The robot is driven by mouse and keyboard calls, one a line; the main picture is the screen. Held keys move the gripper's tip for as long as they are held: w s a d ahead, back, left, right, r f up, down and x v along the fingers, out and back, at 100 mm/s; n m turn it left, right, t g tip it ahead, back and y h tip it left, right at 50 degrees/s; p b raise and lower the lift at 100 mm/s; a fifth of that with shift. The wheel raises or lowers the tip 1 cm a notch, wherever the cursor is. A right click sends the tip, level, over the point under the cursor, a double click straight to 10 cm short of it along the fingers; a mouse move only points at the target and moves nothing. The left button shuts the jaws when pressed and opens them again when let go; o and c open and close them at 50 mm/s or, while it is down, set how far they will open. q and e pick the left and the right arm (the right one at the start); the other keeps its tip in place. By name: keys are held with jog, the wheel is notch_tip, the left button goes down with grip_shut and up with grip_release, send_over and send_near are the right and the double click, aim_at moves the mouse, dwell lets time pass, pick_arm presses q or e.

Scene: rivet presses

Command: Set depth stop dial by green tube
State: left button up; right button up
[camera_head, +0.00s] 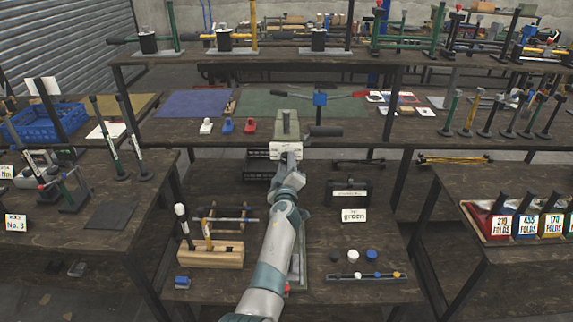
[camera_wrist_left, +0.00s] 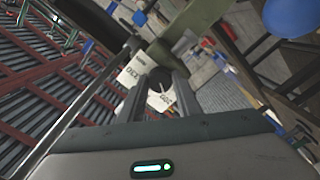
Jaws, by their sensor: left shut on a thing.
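A rivet press with a grey-green head (camera_head: 287,124) stands at the middle of the bench, with a white dial plate (camera_head: 288,149) on its front. My left gripper (camera_head: 290,163) is at the press front, just below this plate, and hides part of it. In the left wrist view my gripper (camera_wrist_left: 166,92) is shut on a dark round knob (camera_wrist_left: 159,76), the dial. White marked plates (camera_wrist_left: 135,72) show around it; their marks are too blurred to read. A card reading "green" (camera_head: 353,215) stands before a black box (camera_head: 348,190). My right gripper is not in view.
A wooden rack (camera_head: 210,255) with upright handles stands left of my arm.

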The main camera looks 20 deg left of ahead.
pick_arm(q)
jog(key=shift+c, duration=1.4)
